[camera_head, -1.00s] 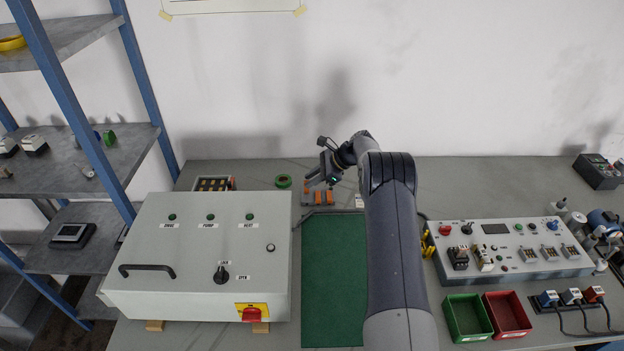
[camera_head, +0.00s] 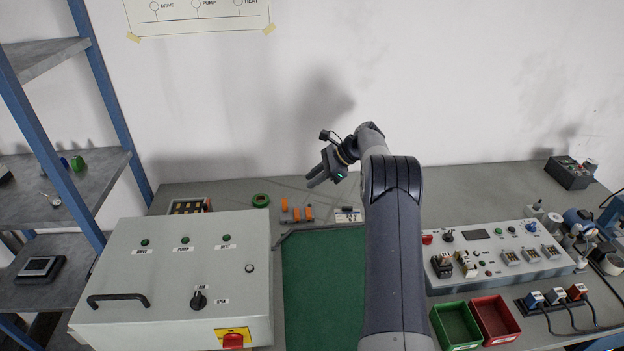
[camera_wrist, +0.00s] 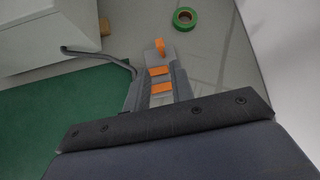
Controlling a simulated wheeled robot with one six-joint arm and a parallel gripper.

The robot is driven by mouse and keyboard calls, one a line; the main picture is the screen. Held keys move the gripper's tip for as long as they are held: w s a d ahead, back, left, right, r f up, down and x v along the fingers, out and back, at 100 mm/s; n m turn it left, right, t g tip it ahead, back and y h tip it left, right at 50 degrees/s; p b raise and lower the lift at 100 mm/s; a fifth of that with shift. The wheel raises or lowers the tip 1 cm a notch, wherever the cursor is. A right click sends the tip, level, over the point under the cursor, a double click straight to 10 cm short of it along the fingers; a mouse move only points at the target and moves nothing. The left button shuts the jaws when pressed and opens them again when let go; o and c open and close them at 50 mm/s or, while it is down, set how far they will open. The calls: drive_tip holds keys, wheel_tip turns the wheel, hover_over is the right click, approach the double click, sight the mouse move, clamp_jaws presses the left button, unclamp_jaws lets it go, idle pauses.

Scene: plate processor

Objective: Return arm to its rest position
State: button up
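My arm (camera_head: 393,240) reaches up from the bottom of the head view and bends left at its wrist. My gripper (camera_head: 313,181) points down and left above the back of the bench, clear of the orange pieces (camera_head: 308,213). In the wrist view, the gripper's two grey fingers (camera_wrist: 160,63) seem to stand apart. Orange pieces (camera_wrist: 161,88) show between them, on the bench beyond. I see nothing held. The dark gripper body hides the lower part of that view.
A grey control cabinet (camera_head: 170,265) stands left of the green mat (camera_head: 320,280). A green tape roll (camera_head: 261,200) lies behind. At right are a switch panel (camera_head: 500,270), a green bin (camera_head: 457,325) and a red bin (camera_head: 495,320). A blue-framed shelf (camera_head: 70,205) stands far left.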

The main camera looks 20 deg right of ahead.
sight(285, 199)
drive_tip(key=p+x, duration=0.2)
drive_tip(key=x, duration=0.8)
drive_tip(key=shift+a+f+p, duration=0.1)
drive_tip(key=shift+a+p, duration=0.15)
drive_tip(key=shift+p, duration=0.05)
drive_tip(key=shift+f, duration=0.2)
